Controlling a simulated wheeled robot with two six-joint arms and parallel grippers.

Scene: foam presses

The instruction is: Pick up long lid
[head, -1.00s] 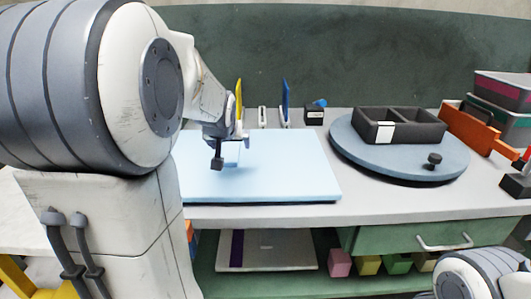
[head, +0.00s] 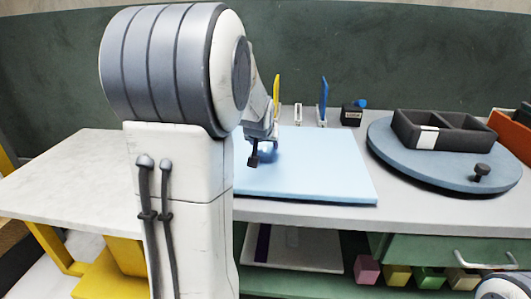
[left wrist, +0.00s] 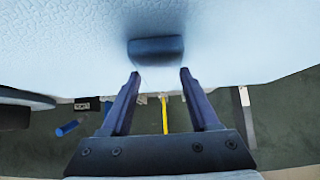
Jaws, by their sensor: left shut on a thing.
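My left gripper (head: 258,152) is low over the left part of a pale blue slab (head: 315,183) on the bench, with a shadow on the slab below it. In the left wrist view, its two dark fingers (left wrist: 159,77) stand a little apart and are shut on a pale piece between them. A dark blue rounded bar (left wrist: 155,49) shows just beyond the fingertips. I cannot tell whether the pale piece and the bar are one thing, or whether this is the long lid. My left arm hides the slab's left end. My right gripper is out of view.
A round blue-grey turntable (head: 400,166) with a black two-part tray (head: 450,141) and a black knob (head: 482,171) stands at right. Upright yellow (head: 277,90) and blue (head: 323,100) pieces stand behind the slab. The left white tabletop (head: 75,175) is clear.

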